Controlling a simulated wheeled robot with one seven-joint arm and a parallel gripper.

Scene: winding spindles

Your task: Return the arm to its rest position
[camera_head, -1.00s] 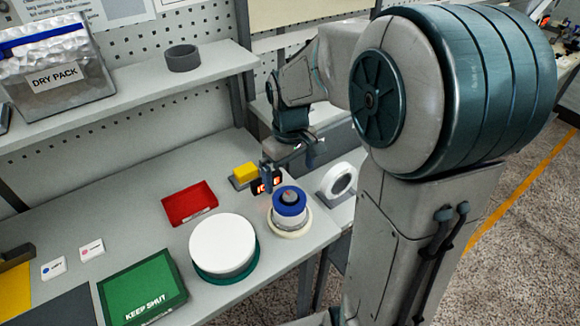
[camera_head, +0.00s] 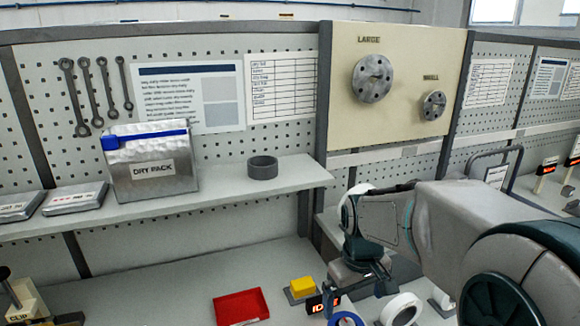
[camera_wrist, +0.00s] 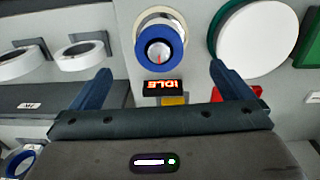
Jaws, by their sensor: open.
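My gripper (camera_wrist: 159,83) is open and empty in the wrist view, its two dark blue fingers wide apart. In the head view my gripper (camera_head: 358,292) hangs over the right end of the bench, near the small display. The winding spindle with a blue ring (camera_wrist: 160,48) lies ahead of the fingers in the wrist view, with clear space between. Only the top of the blue ring (camera_head: 345,318) shows at the bottom edge of the head view. A small display reading IDLE (camera_wrist: 162,87) sits beside the spindle.
A yellow block (camera_head: 302,286) and a red tray (camera_head: 240,306) are on the bench. A white roll (camera_head: 400,309) stands to the right. Above, a shelf (camera_head: 215,198) holds a DRY PACK bag (camera_head: 152,165) and a dark ring (camera_head: 262,167). A round white-topped item (camera_wrist: 257,38) shows in the wrist view.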

